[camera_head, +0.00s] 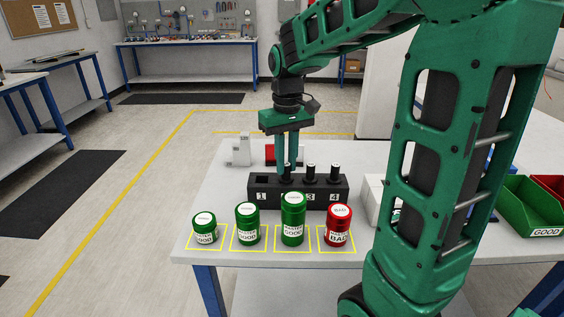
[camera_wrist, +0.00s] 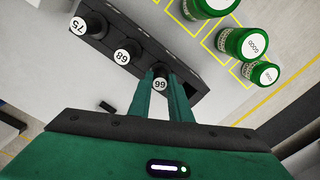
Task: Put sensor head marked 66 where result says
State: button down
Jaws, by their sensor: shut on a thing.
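The sensor head marked 66 (camera_wrist: 159,84) is between the two fingers of my gripper (camera_wrist: 170,92) in the wrist view. My gripper also shows in the head view (camera_head: 287,172), pointing down at slot 2 of the black rack (camera_head: 262,196). My gripper is shut on this head; I cannot tell whether its lower end is clear of the slot. Heads marked 68 (camera_wrist: 122,56) and 75 (camera_wrist: 78,26) stand in the neighbouring slots. Slot 1 looks empty. A green bin marked GOOD (camera_head: 537,203) is at the right, with a red bin (camera_head: 551,185) behind it, partly cut off.
Several canisters stand in yellow squares before the rack: green ones marked GOOD (camera_head: 292,222) and a red one marked BAD (camera_head: 338,226). A small white device (camera_head: 241,149) and a red object (camera_head: 270,152) are behind the rack. A white box (camera_head: 371,195) is partly hidden by my arm.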

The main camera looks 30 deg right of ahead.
jog(key=c, duration=1.6)
grip_release()
jog(key=shift+o, duration=0.2)
notch_tip(320, 180, up, 11)
jog(key=shift+f, duration=0.15)
